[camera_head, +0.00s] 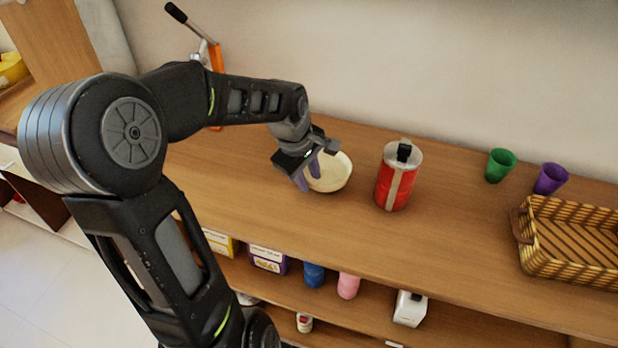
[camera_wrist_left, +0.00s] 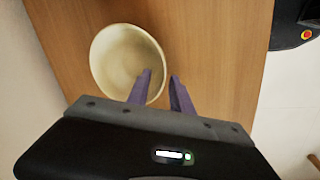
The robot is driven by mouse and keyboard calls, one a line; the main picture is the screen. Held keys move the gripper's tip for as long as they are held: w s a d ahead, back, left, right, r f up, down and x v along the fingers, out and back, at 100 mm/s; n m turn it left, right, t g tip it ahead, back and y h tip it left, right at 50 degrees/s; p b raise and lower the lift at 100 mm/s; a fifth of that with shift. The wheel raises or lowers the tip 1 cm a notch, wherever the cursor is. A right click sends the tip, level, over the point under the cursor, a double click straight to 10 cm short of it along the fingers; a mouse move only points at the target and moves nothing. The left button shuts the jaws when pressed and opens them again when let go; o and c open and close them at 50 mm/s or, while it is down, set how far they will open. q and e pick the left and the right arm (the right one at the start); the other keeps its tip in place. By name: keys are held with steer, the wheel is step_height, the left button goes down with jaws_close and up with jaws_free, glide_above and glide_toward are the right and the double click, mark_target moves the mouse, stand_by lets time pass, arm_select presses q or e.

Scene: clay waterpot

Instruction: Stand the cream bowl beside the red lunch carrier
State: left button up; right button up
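The cream bowl (camera_head: 333,175) stands upright on the wooden counter, to the left of the red lunch carrier (camera_head: 391,186) with a clear gap between them. My left gripper (camera_head: 308,174) is at the bowl's left edge. In the left wrist view the purple fingers of my left gripper (camera_wrist_left: 161,76) are apart and straddle the rim of the bowl (camera_wrist_left: 116,58). One finger is over the bowl's inside and the other is outside it. Bare wood shows between them; I see no firm contact. My right gripper is not in view.
A green cup (camera_head: 500,165), a purple cup (camera_head: 550,179) and a wicker basket (camera_head: 570,245) stand on the counter to the right. An orange-framed tool (camera_head: 215,60) stands at the back left. Counter in front of the bowl and carrier is clear. Several items sit on the shelf below.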

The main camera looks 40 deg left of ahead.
arm_select(q)
steer(key=v, duration=1.1)
